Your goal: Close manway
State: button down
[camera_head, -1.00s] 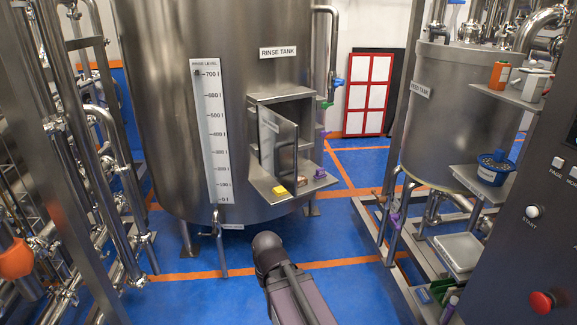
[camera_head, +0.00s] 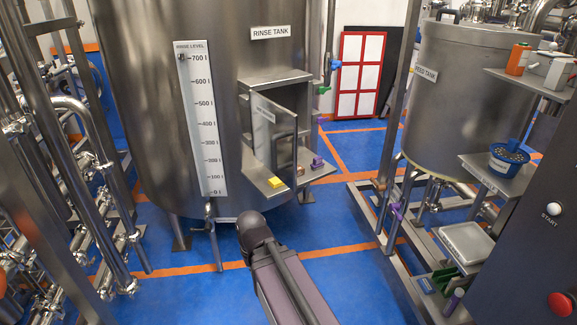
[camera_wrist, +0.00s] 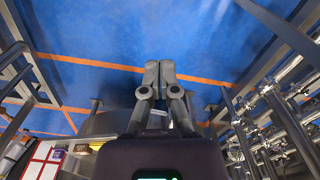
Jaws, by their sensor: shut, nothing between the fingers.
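The manway is a box-like opening (camera_head: 246,122) on the front of the steel rinse tank (camera_head: 140,90). Its grey door (camera_head: 266,126) stands ajar, swung outward, with a dark handle (camera_head: 284,150) on its right part. In the head view my arm comes up from the bottom edge below the manway, and my gripper is hidden. In the wrist view my gripper (camera_wrist: 159,75) is shut and empty, with its fingertips together over the blue floor, apart from the door.
A shelf (camera_head: 262,181) below the manway holds a yellow block (camera_head: 275,182) and a purple item (camera_head: 317,162). Pipework stands at the left. The feed tank (camera_head: 455,100) and a control panel (camera_head: 530,240) stand at the right. Blue floor is open around my arm.

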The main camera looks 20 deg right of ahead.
aim_at(293, 164)
jog(key=shift+a, duration=0.25)
jog(key=w+d+r+n+h+b, duration=0.1)
jog(key=w+d+r+h+b, duration=0.15)
jog(key=w+d+h, duration=0.85)
jog(key=w+a+r+t+h+b, duration=0.1)
jog(key=w+r+h, duration=0.5)
jog(key=w+r, duration=0.6)
jog(key=shift+w+a+n+t+h, duration=0.35)
jog(key=shift+w+a+t, duration=0.25)
jog(key=shift+t, duration=0.2)
jog(key=shift+d, duration=0.1)
jog(key=d, duration=0.4)
jog(key=w+d, duration=0.1)
jog(key=d, duration=0.4)
jog(key=w+d, duration=0.1)
jog(key=d, duration=0.3)
jog(key=shift+d, duration=0.35)
